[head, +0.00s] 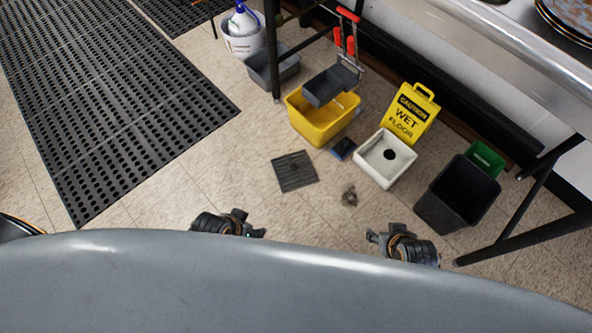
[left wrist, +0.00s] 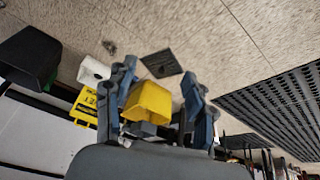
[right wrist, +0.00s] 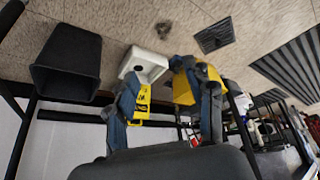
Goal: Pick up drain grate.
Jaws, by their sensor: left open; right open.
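The drain grate (head: 295,171) is a dark, flat, slotted square lying on the tiled floor in the middle of the head view. It also shows beyond the fingers in the left wrist view (left wrist: 162,63) and at the upper right in the right wrist view (right wrist: 214,36). My left gripper (head: 254,225) is open and empty, nearer to me than the grate and left of it. My right gripper (head: 376,238) is open and empty, to the right of the grate and nearer to me. Neither gripper touches the grate.
Beyond the grate stand a yellow mop bucket (head: 314,127), a white basin with a dark hole (head: 370,165) and a yellow wet-floor sign (head: 410,112). A small grey clump (head: 349,195) lies right of the grate. A black bin (head: 455,195) stands right; a perforated mat (head: 110,110) lies left.

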